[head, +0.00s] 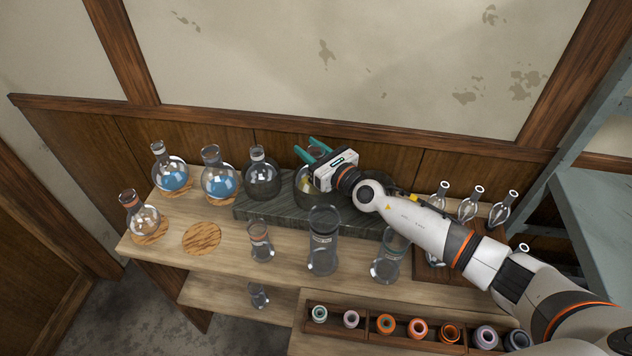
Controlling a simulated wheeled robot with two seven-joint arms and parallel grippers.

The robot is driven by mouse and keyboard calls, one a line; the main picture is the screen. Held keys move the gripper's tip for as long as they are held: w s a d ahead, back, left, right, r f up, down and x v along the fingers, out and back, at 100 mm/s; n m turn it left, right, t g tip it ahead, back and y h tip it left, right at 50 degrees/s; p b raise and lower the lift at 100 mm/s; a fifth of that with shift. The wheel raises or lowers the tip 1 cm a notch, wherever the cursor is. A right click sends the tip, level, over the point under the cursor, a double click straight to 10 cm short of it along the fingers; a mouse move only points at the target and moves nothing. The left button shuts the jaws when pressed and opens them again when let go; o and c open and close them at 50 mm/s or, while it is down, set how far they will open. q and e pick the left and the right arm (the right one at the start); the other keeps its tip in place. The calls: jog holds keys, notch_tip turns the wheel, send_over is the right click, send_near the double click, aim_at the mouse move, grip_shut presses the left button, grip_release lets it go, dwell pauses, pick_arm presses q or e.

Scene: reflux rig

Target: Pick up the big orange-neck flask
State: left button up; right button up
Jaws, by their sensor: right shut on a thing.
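My right gripper (312,150), with teal fingers, is over the back of the grey stone slab. It is shut on the neck of a round glass flask (302,182), and a little reddish-orange shows at the neck between the fingers. The gripper and arm hide much of this flask, and I cannot tell whether it is resting or lifted. A smaller round flask with an orange-brown neck (145,221) stands at the left end of the bench on a cork ring. My left gripper is not in view.
Two flasks of blue liquid (219,185) and a dark clear flask (262,182) stand left of the gripper. An empty cork ring (202,238) lies in front. Tall glasses (323,240) stand before the slab (285,215). A wooden rack (372,337) holds several coloured rings.

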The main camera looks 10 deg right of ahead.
grip_shut()
jog(key=shift+r, duration=0.2)
notch_tip(320, 180, up, 15)
jog(key=p, duration=1.3)
jog(key=shift+f, duration=0.15)
